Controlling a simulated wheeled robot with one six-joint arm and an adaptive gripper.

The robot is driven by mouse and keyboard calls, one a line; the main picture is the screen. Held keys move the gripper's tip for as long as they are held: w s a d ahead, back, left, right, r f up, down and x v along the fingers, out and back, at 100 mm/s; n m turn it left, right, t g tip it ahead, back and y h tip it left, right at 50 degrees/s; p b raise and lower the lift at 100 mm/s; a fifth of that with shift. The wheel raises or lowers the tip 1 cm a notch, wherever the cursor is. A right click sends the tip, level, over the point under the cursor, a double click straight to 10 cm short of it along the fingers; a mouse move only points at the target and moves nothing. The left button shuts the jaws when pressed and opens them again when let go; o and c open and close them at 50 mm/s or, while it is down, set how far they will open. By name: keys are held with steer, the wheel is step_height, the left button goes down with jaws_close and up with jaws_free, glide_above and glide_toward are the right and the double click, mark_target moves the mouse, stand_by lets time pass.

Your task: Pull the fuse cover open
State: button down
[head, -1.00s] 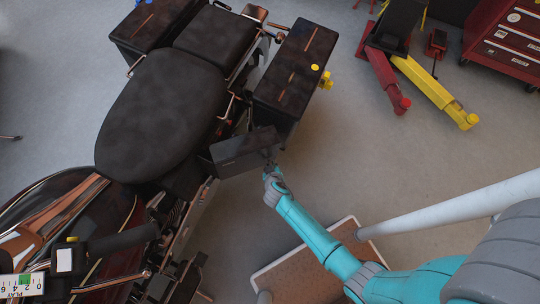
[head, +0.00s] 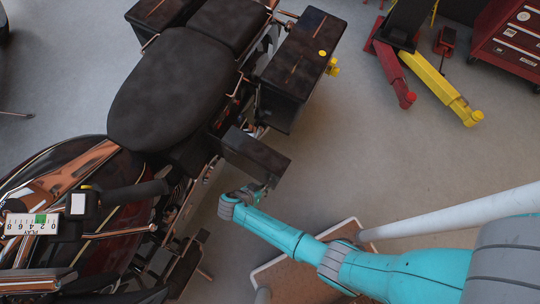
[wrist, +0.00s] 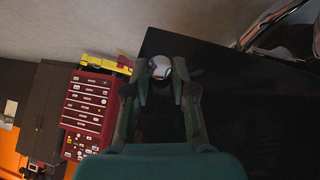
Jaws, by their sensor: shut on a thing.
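The fuse cover (head: 255,155) is a dark, box-edged panel on the motorcycle's near side, below the seat. It stands swung out from the bike at an angle, its right end away from the frame. My gripper (head: 266,186) is at the outer end of the cover, shut on it. In the wrist view, the fingers of my gripper (wrist: 160,72) close around a small round pale knob (wrist: 160,67). The dark face of the cover (wrist: 245,105) fills the right side there. The exact finger contact is too dark to see well.
The motorcycle seat (head: 165,90) lies left of the cover, and a dark saddlebag (head: 297,60) sits just above it. A white post (head: 450,212) on a brown-topped base (head: 300,277) stands near my arm. Open floor (head: 370,150) lies to the right.

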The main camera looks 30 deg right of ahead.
steer(key=s+a+m+g, duration=0.1)
steer(key=a+m+g, duration=0.1)
steer(key=a, duration=0.4)
steer(key=shift+s+a+m+g, duration=0.25)
steer(key=shift+s+m+g, duration=0.1)
steer(key=shift+m, duration=0.35)
steer(key=c, duration=0.9)
jaws_free()
steer(key=shift+c, duration=0.2)
steer(key=shift+r, duration=0.1)
steer(key=v, duration=1.2)
steer(key=shift+s, duration=0.15)
